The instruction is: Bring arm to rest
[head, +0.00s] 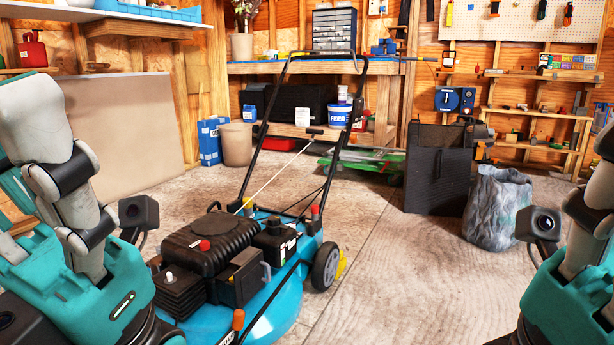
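My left arm (75,190) is folded up along the left edge of the head view, with teal and white links and a small black camera (138,212) beside them. My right arm (580,260) stands at the right edge, partly cut off, with a similar camera (541,223). Both arms run out of the bottom of the picture. The fingers of both grippers are out of frame, so what they hold is hidden. A blue mower (285,300) with a black engine (210,245) stands on the floor between the arms, close in front of me.
The mower's black handle (257,140) rises toward the workbench (290,68). A beige bin (236,144), a white-and-blue FEED bucket (339,114), a black mesh box (437,168) and a grey sack (496,208) stand beyond. The floor (390,265) right of the mower is clear.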

